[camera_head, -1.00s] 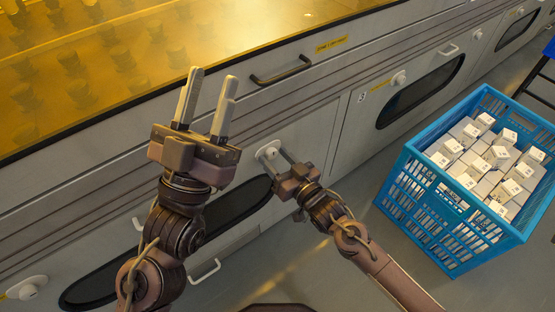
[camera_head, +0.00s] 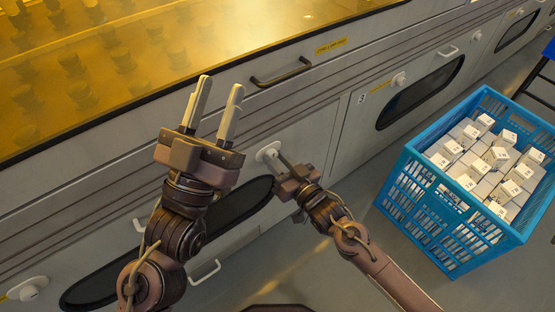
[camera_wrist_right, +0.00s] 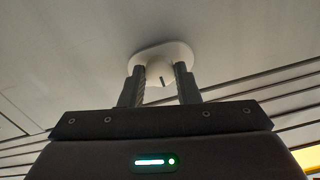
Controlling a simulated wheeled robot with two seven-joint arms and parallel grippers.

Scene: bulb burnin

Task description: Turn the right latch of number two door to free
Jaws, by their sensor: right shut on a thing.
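The right latch (camera_head: 266,150) is a white round knob on an oval plate, at the upper right of the left door with a dark oval window (camera_head: 225,208). In the right wrist view the latch knob (camera_wrist_right: 160,71) sits between my right fingers, with a short dark mark on it. My right gripper (camera_head: 279,158) is shut on this knob; its fingers partly hide it in the head view. My left gripper (camera_head: 220,84) is open and empty, raised to the left of the latch, in front of the cabinet. No number for this door is legible.
A blue crate (camera_head: 443,235) of white boxes stands on the floor at right. Another door with a dark window (camera_head: 420,92) and its own white latch (camera_head: 398,79) lies to the right. A dark drawer handle (camera_head: 281,73) is above. Another white latch (camera_head: 28,288) shows at lower left.

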